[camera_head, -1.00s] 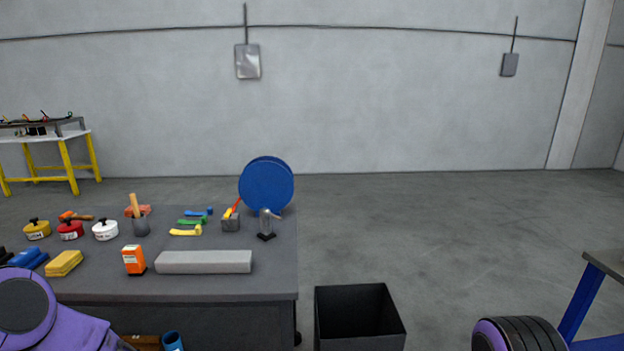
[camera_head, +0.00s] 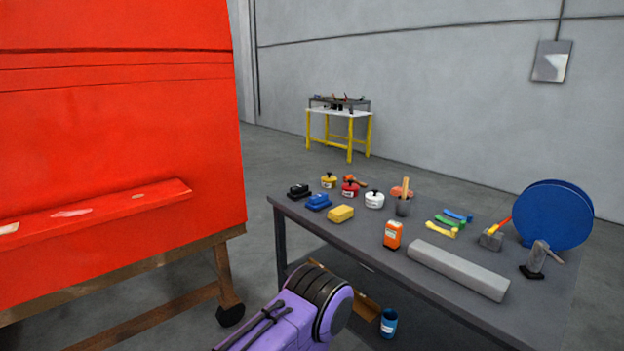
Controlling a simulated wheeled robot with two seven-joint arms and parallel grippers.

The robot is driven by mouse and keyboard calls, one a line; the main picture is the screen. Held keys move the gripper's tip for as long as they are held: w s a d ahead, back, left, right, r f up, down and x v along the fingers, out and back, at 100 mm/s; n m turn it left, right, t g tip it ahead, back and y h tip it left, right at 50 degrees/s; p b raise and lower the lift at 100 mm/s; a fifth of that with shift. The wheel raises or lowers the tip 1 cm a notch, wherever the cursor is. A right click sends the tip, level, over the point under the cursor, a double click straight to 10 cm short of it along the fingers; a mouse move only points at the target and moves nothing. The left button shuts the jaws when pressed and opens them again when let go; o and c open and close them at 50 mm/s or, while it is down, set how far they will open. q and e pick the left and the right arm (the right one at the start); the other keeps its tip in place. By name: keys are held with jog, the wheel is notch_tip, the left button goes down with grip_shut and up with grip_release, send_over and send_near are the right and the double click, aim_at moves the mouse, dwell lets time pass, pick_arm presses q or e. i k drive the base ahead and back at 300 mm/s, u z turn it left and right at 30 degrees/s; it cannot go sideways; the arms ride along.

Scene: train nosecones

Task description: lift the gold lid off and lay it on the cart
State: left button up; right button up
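I see no lid that is clearly gold and loose. A small yellow pot (camera_head: 329,181) with a black knob stands at the far left of the grey cart (camera_head: 380,252), near a red pot (camera_head: 350,188) and a white pot (camera_head: 374,199) with similar knobs. A purple link of my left arm shows at the bottom centre, in front of the cart. Its gripper is out of view. My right arm and gripper are also out of view.
A large red panel (camera_head: 120,130) on a wooden wheeled stand (camera_head: 180,305) fills the left. The cart also bears a yellow sponge (camera_head: 341,214), an orange box (camera_head: 392,234), a grey block (camera_head: 457,270) and a blue disc (camera_head: 553,215). A yellow-legged workbench (camera_head: 340,112) stands behind.

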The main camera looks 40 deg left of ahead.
aim_at(328, 178)
jog(key=u, duration=1.75)
jog(key=k, duration=1.3)
jog(key=u, duration=1)
jog(key=i, duration=2.3)
jog(key=z, duration=1.35)
jog(key=i, duration=0.85)
jog(key=z, duration=0.9)
